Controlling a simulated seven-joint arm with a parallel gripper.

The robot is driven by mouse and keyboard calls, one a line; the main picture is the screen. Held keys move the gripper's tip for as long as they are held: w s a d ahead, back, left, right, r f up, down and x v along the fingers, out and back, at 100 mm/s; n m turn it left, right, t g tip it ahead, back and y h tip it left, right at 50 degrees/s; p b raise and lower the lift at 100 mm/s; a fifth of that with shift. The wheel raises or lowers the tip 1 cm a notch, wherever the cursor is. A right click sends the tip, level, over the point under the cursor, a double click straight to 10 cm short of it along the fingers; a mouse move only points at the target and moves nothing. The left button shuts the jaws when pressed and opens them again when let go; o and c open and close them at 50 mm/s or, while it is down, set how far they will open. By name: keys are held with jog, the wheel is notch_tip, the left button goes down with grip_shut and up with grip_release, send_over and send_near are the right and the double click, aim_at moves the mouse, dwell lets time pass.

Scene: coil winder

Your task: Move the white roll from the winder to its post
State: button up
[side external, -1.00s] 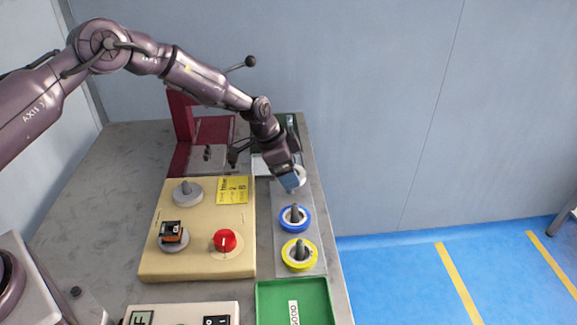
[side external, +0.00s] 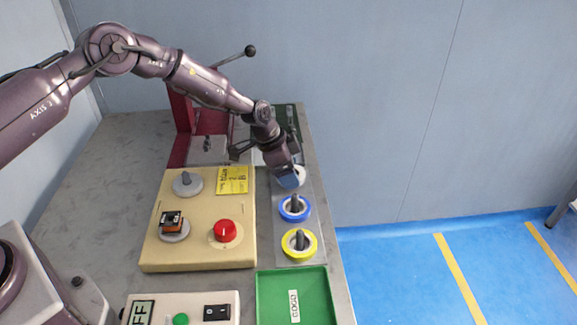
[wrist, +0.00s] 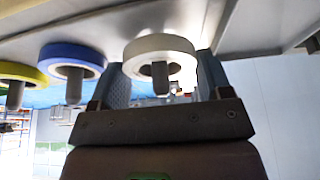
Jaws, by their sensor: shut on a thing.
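The white roll (wrist: 148,47) sits between the two blue-grey fingers of my gripper (wrist: 165,80) in the wrist view. A grey post (wrist: 160,75) shows through its hole, so the roll is around the post. Whether it rests fully on the plate I cannot tell. In the side view my gripper (side external: 290,177) is low at the far end of the grey post strip (side external: 312,218), shut on the white roll (side external: 300,174). The finger hides much of the roll and its post there. The beige winder board (side external: 205,255) has a bare grey spindle (side external: 186,182) at its back.
A blue roll (side external: 283,208) and a yellow roll (side external: 287,243) sit on posts nearer the front of the strip. A green tray (side external: 265,300) is at the front. A dark red stand with a lever (side external: 183,115) rises behind the board. The left of the table is clear.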

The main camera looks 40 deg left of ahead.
jog(key=shift+f, duration=0.55)
jog(key=o, duration=1)
jog(key=shift+c, duration=0.2)
jog(key=shift+r, duration=0.1)
jog(key=v, duration=1.2)
jog(key=shift+s+r, duration=0.15)
jog(key=shift+r, duration=0.2)
